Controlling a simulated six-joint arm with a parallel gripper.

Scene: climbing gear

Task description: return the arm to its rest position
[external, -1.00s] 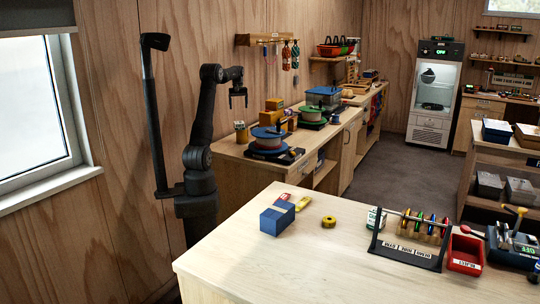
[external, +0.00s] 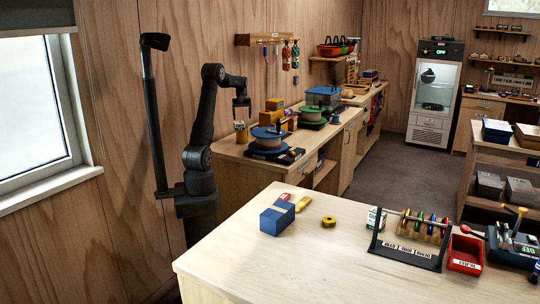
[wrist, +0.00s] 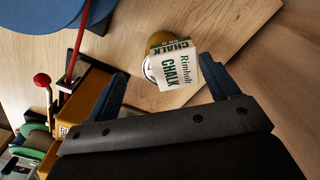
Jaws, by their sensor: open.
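My gripper (external: 241,118) hangs open and empty at the end of my bent arm, over the near left end of the long wall counter (external: 232,150). In the wrist view my gripper (wrist: 163,72) shows its two dark fingers spread apart. A white box marked Rimholt Chalk (wrist: 180,70) appears in the gap between them, beyond the fingertips. The fingers do not appear closed on it. A small orange and white item (external: 241,134) sits on the counter below the gripper in the external view.
A blue spool (external: 268,138) stands right of the gripper, with a green spool (external: 312,111) farther back. A blue box (external: 276,216), yellow tape roll (external: 328,221) and sling rack (external: 408,245) are on the front table. A dark post (external: 154,120) stands left of the arm.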

